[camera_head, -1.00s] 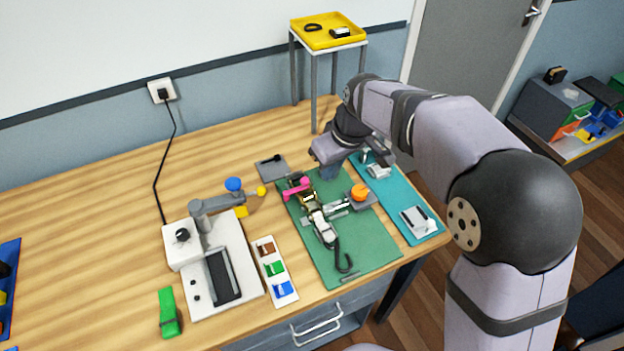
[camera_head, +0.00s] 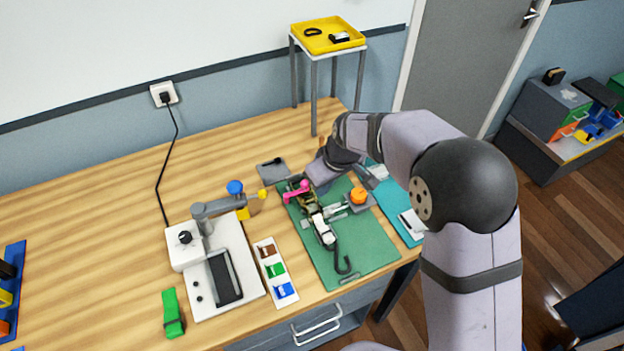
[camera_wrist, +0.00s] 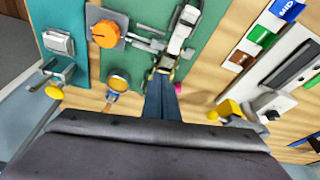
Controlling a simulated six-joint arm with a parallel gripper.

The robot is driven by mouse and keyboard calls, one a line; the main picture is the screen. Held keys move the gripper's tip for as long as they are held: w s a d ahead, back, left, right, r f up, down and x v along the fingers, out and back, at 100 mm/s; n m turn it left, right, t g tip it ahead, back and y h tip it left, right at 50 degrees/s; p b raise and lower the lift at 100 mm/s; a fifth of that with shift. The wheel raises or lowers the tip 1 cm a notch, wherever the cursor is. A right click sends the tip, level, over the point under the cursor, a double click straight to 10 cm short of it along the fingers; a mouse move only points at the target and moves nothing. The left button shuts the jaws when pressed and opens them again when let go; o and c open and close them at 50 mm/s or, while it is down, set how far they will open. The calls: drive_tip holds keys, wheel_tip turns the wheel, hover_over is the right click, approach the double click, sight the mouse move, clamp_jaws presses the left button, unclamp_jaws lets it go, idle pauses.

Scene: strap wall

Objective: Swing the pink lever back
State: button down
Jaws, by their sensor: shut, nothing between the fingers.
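The pink lever (camera_head: 296,190) stands at the far left part of the green mat (camera_head: 365,243), at the end of the strap fixture. In the wrist view only a small pink piece (camera_wrist: 179,88) shows, just right of my fingertips. The white and black strap (camera_head: 323,231) runs from the fixture toward the mat's near side. My gripper (camera_wrist: 164,82) is shut and empty, its fingertips close to the fixture's end. I cannot tell whether they touch the lever. In the head view my wrist hides the fingertips.
An orange knob (camera_head: 359,195) on a grey base sits right of the fixture. A teal mat (camera_head: 391,195) with clamps lies further right. A white machine (camera_head: 187,254) with an arm and a colour-block tray (camera_head: 267,250) stand left. A yellow-topped stand (camera_head: 298,42) rises behind.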

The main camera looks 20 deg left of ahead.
sight(296, 191)
drive_tip(key=p+x, duration=0.1)
drive_tip(key=x, duration=0.2)
drive_tip(key=shift+w+a+p, duration=0.55)
drive_tip(key=shift+a, duration=0.35)
drive_tip(key=shift+w+a+f+p, duration=0.25)
drive_tip(key=shift+w+a+p, duration=0.2)
drive_tip(key=shift+a, duration=0.3)
